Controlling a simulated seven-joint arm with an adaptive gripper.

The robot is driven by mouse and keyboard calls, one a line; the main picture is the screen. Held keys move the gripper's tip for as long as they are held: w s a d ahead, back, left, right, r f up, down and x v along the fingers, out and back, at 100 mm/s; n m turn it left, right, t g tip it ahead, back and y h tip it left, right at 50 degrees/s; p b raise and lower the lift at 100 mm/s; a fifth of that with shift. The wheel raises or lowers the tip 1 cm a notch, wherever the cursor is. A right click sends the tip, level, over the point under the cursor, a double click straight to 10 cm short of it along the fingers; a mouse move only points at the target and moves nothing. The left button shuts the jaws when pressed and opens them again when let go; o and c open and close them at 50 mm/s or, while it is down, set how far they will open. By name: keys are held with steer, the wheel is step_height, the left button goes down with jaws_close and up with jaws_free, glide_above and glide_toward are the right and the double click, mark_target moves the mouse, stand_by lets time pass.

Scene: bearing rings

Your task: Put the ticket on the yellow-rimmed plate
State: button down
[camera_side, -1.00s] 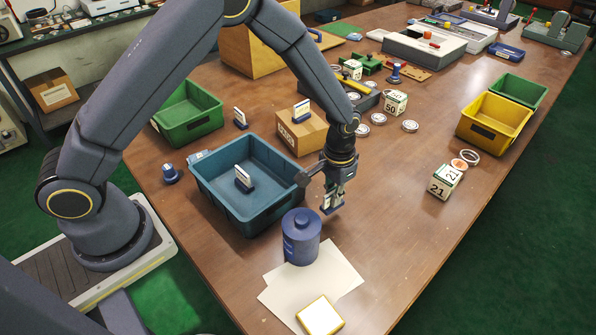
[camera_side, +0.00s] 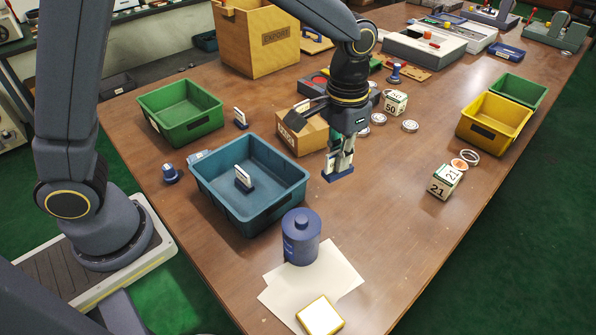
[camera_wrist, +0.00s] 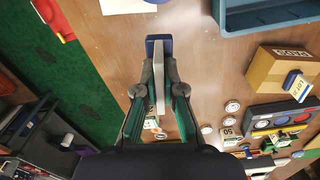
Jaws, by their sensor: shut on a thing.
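My gripper (camera_side: 341,158) is shut on a ticket, a white card in a dark blue base (camera_side: 338,174). It holds it above the brown table, right of the blue bin. In the wrist view the white card (camera_wrist: 160,88) sits between my fingers, with its blue base (camera_wrist: 158,44) beyond the fingertips. The yellow-rimmed plate (camera_side: 320,316), square and white-topped, lies at the near edge of the table on pale sheets, well away from my gripper. It is empty. Similar tickets stand in the blue bin (camera_side: 243,179), beside the green bin (camera_side: 240,118) and on the cardboard box (camera_wrist: 292,80).
A blue lidded canister (camera_side: 301,238) stands between the blue bin (camera_side: 220,206) and the plate. The cardboard box (camera_side: 300,137) is just left of my gripper. Number blocks (camera_side: 443,183) and a yellow bin (camera_side: 494,118) stand to the right.

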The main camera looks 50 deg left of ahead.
steer(key=s+d+m, duration=0.3)
steer(key=s+m, duration=0.4)
steer(key=s, duration=2)
glide_above(320, 318)
steer(key=f, duration=1.4)
steer(key=shift+s+a+f, duration=0.2)
steer(key=shift+s+f, duration=0.1)
steer(key=shift+f, duration=0.05)
steer(key=shift+w+d+f, duration=0.15)
steer(key=shift+f, duration=0.1)
steer(key=shift+w+d+f, duration=0.1)
steer(key=shift+w+f, duration=0.05)
steer(key=shift+f, duration=1.55)
steer(key=shift+f, duration=0.2)
